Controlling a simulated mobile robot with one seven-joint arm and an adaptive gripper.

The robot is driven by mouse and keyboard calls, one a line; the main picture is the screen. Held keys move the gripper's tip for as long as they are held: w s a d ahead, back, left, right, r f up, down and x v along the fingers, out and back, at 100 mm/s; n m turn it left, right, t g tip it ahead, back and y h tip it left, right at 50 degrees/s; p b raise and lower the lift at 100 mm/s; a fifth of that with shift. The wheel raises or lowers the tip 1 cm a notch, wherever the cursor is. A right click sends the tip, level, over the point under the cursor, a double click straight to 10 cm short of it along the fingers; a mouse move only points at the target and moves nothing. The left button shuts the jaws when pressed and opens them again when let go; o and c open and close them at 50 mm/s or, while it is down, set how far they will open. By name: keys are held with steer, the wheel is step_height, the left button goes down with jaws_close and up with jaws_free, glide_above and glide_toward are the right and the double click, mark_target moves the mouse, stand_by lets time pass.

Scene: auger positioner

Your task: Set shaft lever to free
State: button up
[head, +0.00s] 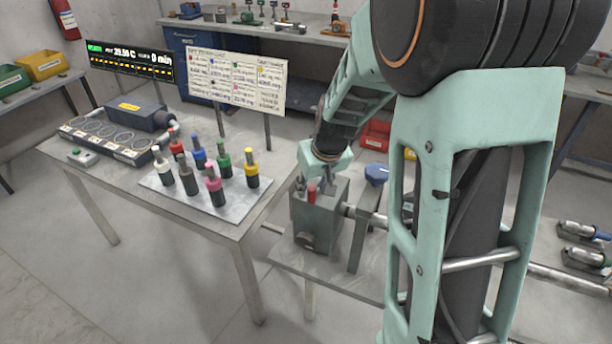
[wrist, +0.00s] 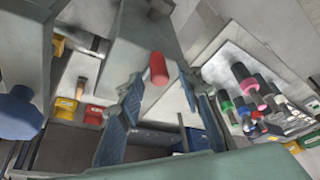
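A short red-tipped lever (head: 311,193) stands on the grey gearbox-like block (head: 317,225) at the end of a horizontal metal shaft (head: 348,211). I take it for the shaft lever; the pictures show no position label. In the wrist view the red lever (wrist: 157,68) lies between my fingertips, with a gap on each side. My gripper (wrist: 160,76) is open, its two fingers apart and empty. In the head view my gripper (head: 325,178) is just above and behind the block, partly hidden by its own wrist.
A blue knob (head: 376,173) is right of the block. On the left table, a metal plate (head: 205,207) holds several coloured-top bottles, beside a row of round stations (head: 108,138) and a sign board (head: 236,80). My arm hides much of the right bench.

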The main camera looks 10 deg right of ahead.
steer(key=shift+x, duration=1.1)
steer(key=shift+c, duration=0.3)
jaws_close()
